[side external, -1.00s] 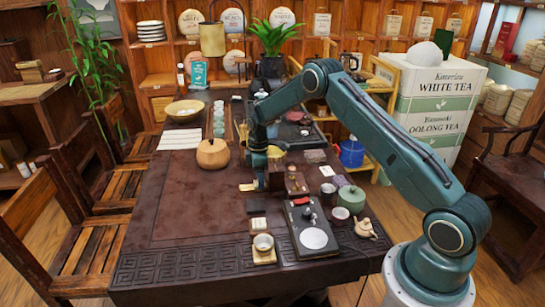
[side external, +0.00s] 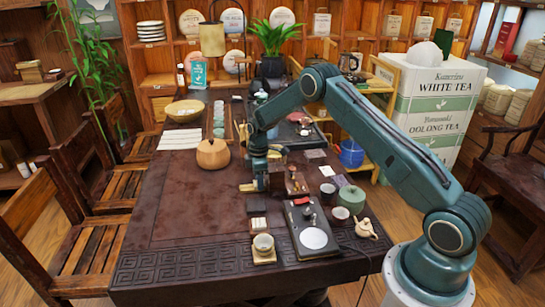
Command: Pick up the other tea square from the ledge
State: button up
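My gripper (side external: 258,186) hangs down over the middle of the dark tea table, at the left side of a small brown wooden stand (side external: 295,186). Its fingers are small and partly hidden against the stand, so I cannot tell whether they are open or hold anything. A pale tip shows low on its left side, close to the tabletop. A small dark square (side external: 256,205) and a light tan square block (side external: 257,224) lie on the table in front of the gripper. I cannot tell for sure which pieces are tea squares or which surface is the ledge.
A black scale-like tray (side external: 303,240), a cup (side external: 263,243) on a coaster, a green lidded pot (side external: 351,197) and a small tan figure (side external: 365,228) stand nearby. A round wooden jar (side external: 213,153) is at the left. The table's left front is clear.

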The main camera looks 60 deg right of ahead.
jog(key=shift+r, duration=0.15)
notch_tip(320, 180, up, 20)
dwell(0.9)
dwell(0.5)
